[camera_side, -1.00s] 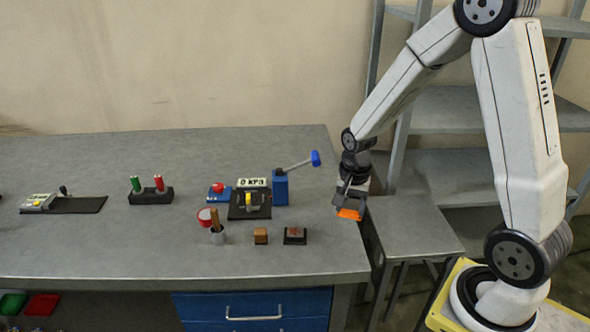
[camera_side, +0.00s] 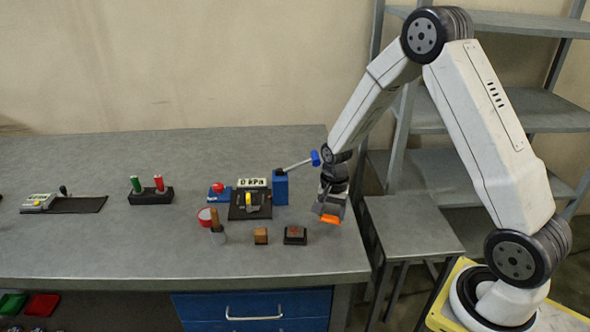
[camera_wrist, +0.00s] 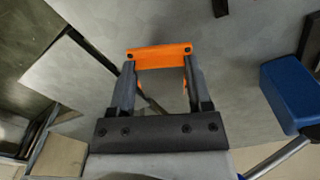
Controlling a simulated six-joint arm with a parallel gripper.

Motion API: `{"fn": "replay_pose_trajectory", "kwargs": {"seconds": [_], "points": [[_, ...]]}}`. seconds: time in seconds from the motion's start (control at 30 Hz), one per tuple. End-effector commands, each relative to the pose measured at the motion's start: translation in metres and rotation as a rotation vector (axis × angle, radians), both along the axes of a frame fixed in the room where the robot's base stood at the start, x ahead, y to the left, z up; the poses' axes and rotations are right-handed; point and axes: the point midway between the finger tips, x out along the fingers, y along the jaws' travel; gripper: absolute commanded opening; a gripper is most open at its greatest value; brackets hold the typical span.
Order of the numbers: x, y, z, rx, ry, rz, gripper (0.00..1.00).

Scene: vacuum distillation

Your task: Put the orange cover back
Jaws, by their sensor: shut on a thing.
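My gripper (camera_side: 329,210) is shut on the orange cover (camera_side: 330,219) and holds it above the right end of the bench. In the wrist view the orange cover (camera_wrist: 160,55) spans between the two fingertips of my gripper (camera_wrist: 158,85).
A blue box with a blue-tipped lever (camera_side: 281,188) stands close left of my gripper; its blue tip (camera_side: 315,158) reaches near my wrist. The bench front is clear.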

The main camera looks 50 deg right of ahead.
Motion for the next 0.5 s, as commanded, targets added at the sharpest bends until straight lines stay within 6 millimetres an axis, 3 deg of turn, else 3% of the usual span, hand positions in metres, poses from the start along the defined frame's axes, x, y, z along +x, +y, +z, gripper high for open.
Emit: {"fn": "replay_pose_trajectory", "kwargs": {"seconds": [0.5], "points": [[0.005, -0.001, -0.036, 0.000, 0.000, 0.000, 0.00]]}}
